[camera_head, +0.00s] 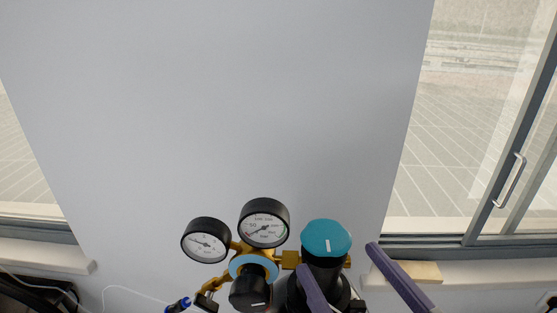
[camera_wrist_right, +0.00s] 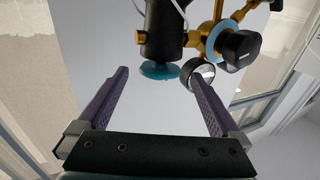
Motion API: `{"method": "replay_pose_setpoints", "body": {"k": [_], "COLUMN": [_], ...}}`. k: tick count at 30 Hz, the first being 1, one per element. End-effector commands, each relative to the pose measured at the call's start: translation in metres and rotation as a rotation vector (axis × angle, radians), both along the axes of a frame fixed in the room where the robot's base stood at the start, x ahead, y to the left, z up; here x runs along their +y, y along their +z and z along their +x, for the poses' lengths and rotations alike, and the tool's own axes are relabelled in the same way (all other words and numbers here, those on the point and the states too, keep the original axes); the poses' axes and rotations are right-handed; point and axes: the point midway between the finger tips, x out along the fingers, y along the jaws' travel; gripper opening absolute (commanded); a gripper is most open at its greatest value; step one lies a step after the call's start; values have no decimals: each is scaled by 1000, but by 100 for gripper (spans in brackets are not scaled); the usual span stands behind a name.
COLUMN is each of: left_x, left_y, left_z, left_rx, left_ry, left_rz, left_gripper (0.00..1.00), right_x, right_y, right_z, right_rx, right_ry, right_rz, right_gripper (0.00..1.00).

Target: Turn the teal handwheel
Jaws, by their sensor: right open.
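The teal handwheel (camera_head: 326,238) is a round cap with a white mark, on top of a black cylinder body at the lower middle of the head view. It also shows in the right wrist view (camera_wrist_right: 159,72) as a teal disc beneath the black body. My right gripper (camera_head: 340,262) has purple fingers and comes up from the bottom of the head view. In the right wrist view its two fingers (camera_wrist_right: 160,78) are wide apart, and the handwheel appears between them near the tip level. The fingers show no contact with it. My left gripper is not in view.
Two round gauges (camera_head: 264,223) with brass fittings and a black knob (camera_head: 250,290) stand left of the handwheel. A pale wall panel (camera_head: 230,110) rises behind. A window with a handle (camera_head: 510,180) is at right, above a sill.

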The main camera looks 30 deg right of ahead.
Motion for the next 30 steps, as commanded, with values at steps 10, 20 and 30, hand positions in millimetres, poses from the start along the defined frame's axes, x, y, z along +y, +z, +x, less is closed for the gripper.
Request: {"method": "replay_pose_setpoints", "body": {"k": [10, 20, 30], "left_x": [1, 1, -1], "left_y": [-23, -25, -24], "left_z": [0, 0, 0], "left_rx": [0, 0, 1], "left_ry": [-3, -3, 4], "left_rz": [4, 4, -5], "left_gripper": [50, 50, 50], "right_x": [10, 11, 11], "right_y": [-3, 0, 0], "right_z": [-57, -66, -66], "right_rx": [2, -1, 0], "right_ry": [1, 0, 1], "right_rz": [0, 0, 0], "right_gripper": [100, 100, 100]}}
